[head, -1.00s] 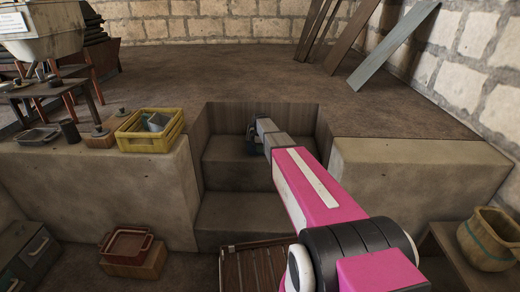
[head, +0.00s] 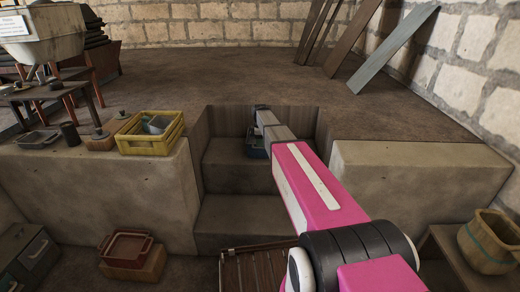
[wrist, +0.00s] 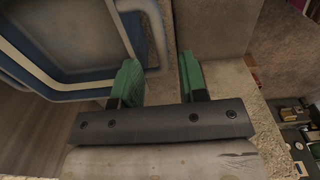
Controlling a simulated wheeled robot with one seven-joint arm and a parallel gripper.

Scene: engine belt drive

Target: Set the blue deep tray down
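The blue deep tray (head: 255,151) sits in the stair recess, on the upper step as far as I can see, partly hidden behind my arm. In the wrist view the tray (wrist: 75,88) fills the upper left, with its grey inside, blue rim and a handle (wrist: 160,42) curving near my left green finger. My gripper (wrist: 160,82) is open, its two green fingers apart with nothing clamped between them. In the head view my gripper (head: 262,107) is above and behind the tray, mostly hidden by its own arm.
Stone steps (head: 240,215) lead up between two concrete ledges. The left ledge holds a yellow crate (head: 152,135). A red tray (head: 128,248) on a block stands lower left. A slatted wooden pallet (head: 258,270) lies at the foot. A woven pot (head: 488,240) is at right.

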